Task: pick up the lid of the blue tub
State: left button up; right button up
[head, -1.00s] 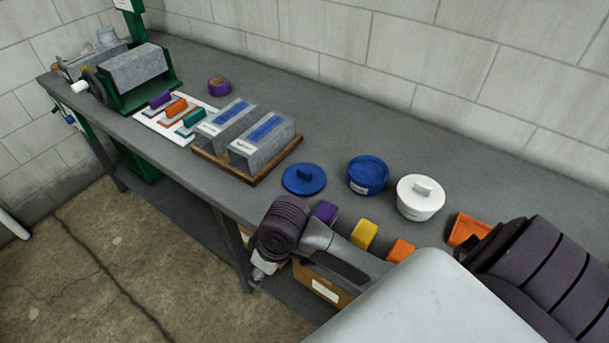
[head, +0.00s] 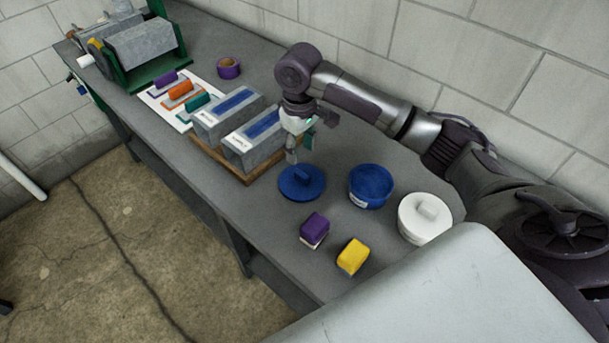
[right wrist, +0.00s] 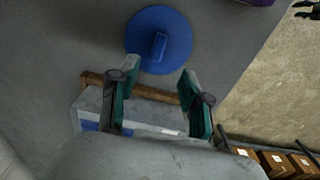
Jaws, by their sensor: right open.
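The blue lid (head: 302,184) lies flat on the bench, with a raised bar handle on top. It also shows in the right wrist view (right wrist: 176,32), beyond my fingertips. The blue tub (head: 371,187) stands open to the right of the lid. My right gripper (head: 299,150) is above the bench just behind the lid, pointing down, near the end of a grey duct block. In the right wrist view my right gripper (right wrist: 158,82) is open, with nothing between its fingers. It does not touch the lid's handle.
A white lidded tub (head: 424,220) stands right of the blue tub. Purple (head: 314,229) and yellow (head: 353,257) blocks lie in front. Two grey duct pieces (head: 250,145) sit on a wooden tray (head: 215,159) left of the lid. A tape roll (head: 229,68) lies farther back.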

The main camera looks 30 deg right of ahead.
aim_at(302, 174)
notch_tip(302, 174, down, 3)
jog(key=shift+a+f, duration=0.1)
jog(key=shift+f, duration=0.05)
jog(key=f, duration=0.1)
jog(key=f+p, duration=0.1)
jog(key=f, duration=0.1)
jog(key=shift+d+f, duration=0.1)
jog(key=shift+d, duration=0.25)
notch_tip(302, 174, down, 3)
jog(key=shift+f+p, duration=0.15)
jog(key=shift+p, duration=0.5)
jog(key=shift+f, duration=0.25)
pick_arm(q)
jog(key=shift+s+a+r, duration=0.1)
jog(key=shift+a+r, duration=0.2)
jog(key=shift+r, duration=0.35)
jog(key=shift+s+a+r, duration=0.1)
jog(key=shift+a+r, duration=0.15)
jog(key=shift+r, duration=0.35)
pick_arm(e)
grip_shut()
